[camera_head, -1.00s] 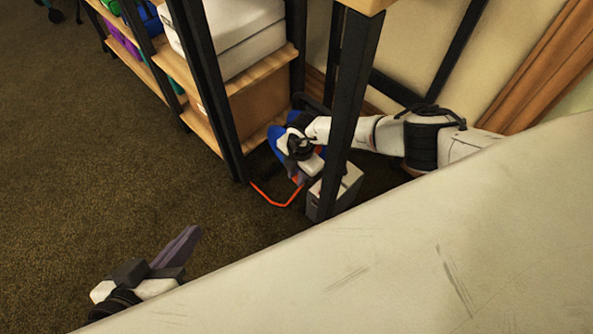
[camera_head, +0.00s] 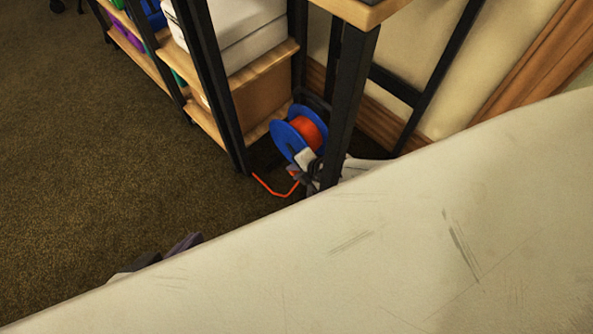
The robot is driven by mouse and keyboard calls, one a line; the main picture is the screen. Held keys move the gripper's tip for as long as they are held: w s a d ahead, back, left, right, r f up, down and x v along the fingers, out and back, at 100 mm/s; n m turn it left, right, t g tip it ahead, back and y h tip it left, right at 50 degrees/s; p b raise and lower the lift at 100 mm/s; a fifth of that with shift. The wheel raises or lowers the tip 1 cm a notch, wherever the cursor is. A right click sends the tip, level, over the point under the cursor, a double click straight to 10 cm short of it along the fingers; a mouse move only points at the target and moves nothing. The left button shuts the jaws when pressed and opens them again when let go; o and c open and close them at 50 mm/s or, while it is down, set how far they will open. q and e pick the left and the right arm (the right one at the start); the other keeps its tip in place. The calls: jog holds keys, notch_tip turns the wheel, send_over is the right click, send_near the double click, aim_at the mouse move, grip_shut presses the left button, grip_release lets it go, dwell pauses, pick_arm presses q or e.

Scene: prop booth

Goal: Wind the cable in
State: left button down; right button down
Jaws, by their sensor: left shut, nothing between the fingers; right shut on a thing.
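A blue cable reel (camera_head: 283,139) with orange cable (camera_head: 309,133) wound on it stands on the floor among the dark shelf posts. A loose stretch of orange cable (camera_head: 271,189) lies in a bent line on the carpet, left of and below the reel. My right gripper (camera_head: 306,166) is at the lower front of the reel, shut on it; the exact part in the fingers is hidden. A dark post and a pale surface hide much of that arm. My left gripper (camera_head: 184,243) is shut and empty at lower left; only its top shows.
Dark shelf posts (camera_head: 350,95) stand close to the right gripper. Wooden shelves (camera_head: 262,68) hold a white box (camera_head: 245,40) and a brown box (camera_head: 262,100). A large pale scratched surface fills the lower right. Open carpet (camera_head: 100,170) lies to the left.

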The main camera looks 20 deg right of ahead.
pick_arm(q)
jog(key=shift+d+r, duration=0.1)
pick_arm(e)
jog(key=shift+f, duration=0.1)
dwell(0.3)
jog(key=c, duration=1.6)
grip_release()
jog(key=shift+o, duration=0.2)
